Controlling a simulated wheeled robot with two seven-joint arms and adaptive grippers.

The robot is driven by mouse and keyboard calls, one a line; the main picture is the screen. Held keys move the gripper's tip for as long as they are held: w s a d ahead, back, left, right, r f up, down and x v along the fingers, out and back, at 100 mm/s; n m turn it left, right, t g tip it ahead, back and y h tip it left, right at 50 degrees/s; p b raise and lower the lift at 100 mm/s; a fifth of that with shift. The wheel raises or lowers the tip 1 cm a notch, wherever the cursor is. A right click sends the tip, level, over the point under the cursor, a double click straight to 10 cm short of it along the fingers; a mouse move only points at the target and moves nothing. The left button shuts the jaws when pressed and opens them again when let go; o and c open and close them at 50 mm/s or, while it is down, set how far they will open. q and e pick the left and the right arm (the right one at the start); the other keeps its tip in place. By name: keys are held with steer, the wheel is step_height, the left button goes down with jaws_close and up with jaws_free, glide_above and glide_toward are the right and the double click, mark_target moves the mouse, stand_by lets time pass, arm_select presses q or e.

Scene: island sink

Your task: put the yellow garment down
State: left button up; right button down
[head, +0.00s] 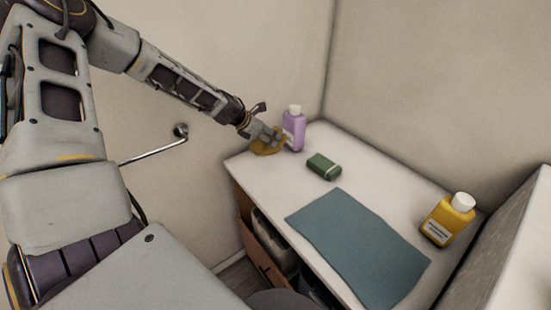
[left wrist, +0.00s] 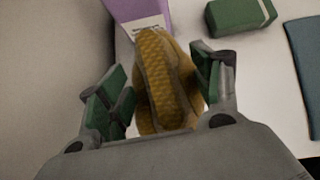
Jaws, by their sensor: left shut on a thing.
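The yellow garment (head: 264,148) is a small mustard-coloured bundle at the far left end of the white counter. In the left wrist view the garment (left wrist: 160,85) shows a ribbed, folded surface between the green-padded fingers. My left gripper (head: 272,138) is shut on it, beside the purple bottle. The gripper also shows in the left wrist view (left wrist: 160,92). Whether the garment touches the counter I cannot tell. My right gripper is in neither view.
The white counter (head: 262,172) holds a purple bottle (head: 294,130) with a white cap, a green block (head: 323,167), a flat teal cloth (head: 358,248) and a yellow bottle (head: 446,220). Walls stand behind it. Bare counter lies left of the green block.

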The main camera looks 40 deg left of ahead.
mark_target(267, 144)
arm_select(q)
step_height(267, 144, down, 4)
steer(key=shift+f, duration=0.2)
steer(key=shift+f, duration=0.1)
stand_by(0.3)
steer(key=shift+f, duration=1.1)
steer(key=shift+f+b, duration=0.35)
steer(key=shift+f, duration=0.6)
steer(key=o, duration=1.4)
